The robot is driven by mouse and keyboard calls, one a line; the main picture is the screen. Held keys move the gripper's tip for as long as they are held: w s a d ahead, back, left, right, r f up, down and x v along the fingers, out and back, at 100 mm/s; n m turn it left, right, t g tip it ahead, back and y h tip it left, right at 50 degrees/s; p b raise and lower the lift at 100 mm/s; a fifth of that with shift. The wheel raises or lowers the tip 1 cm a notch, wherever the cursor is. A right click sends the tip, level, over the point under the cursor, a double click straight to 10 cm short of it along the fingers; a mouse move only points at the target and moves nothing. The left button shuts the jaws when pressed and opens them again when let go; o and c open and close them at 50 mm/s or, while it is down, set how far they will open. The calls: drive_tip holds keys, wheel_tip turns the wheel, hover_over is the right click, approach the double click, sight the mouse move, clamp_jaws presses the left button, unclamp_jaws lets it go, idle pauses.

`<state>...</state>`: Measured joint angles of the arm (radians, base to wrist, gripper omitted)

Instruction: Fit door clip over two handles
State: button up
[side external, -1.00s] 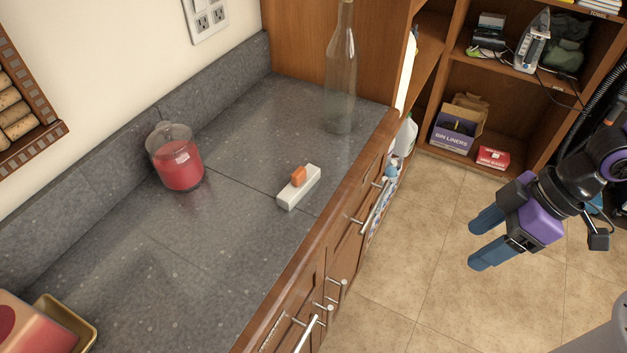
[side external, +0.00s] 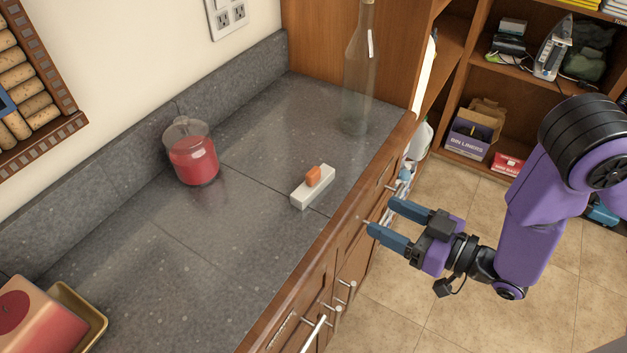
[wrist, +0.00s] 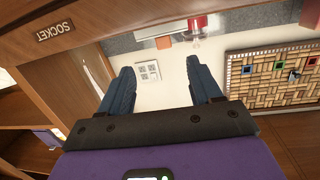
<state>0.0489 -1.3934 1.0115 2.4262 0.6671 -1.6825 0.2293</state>
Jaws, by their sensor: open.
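The door clip, a white bar with an orange block (side external: 313,179) on top, lies on the grey counter near its front edge. In the wrist view its orange part (wrist: 163,42) shows small at the top. My gripper (side external: 381,217) is open and empty, with its blue fingers pointing left toward the counter's front edge. It is to the right of the clip and apart from it. In the wrist view the spread fingers (wrist: 160,68) have nothing between them. Metal bar handles (side external: 349,286) sit on the wooden cabinet fronts below the counter; some are partly hidden by the steep view.
A clear glass bottle (side external: 358,95) stands behind the clip. A red candle jar (side external: 193,157) stands at the back left of the counter. A pink block in a gold tray (side external: 92,318) is at the lower left. The counter's middle is clear.

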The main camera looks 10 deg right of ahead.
sight(317, 176)
drive_tip(key=shift+n+t+y, duration=0.3)
drive_tip(key=shift+t+y, duration=0.2)
drive_tip(key=x, duration=1.7)
drive_tip(key=shift+s+a+r, duration=0.1)
drive_tip(key=shift+r, duration=0.15)
drive_tip(key=c, duration=1)
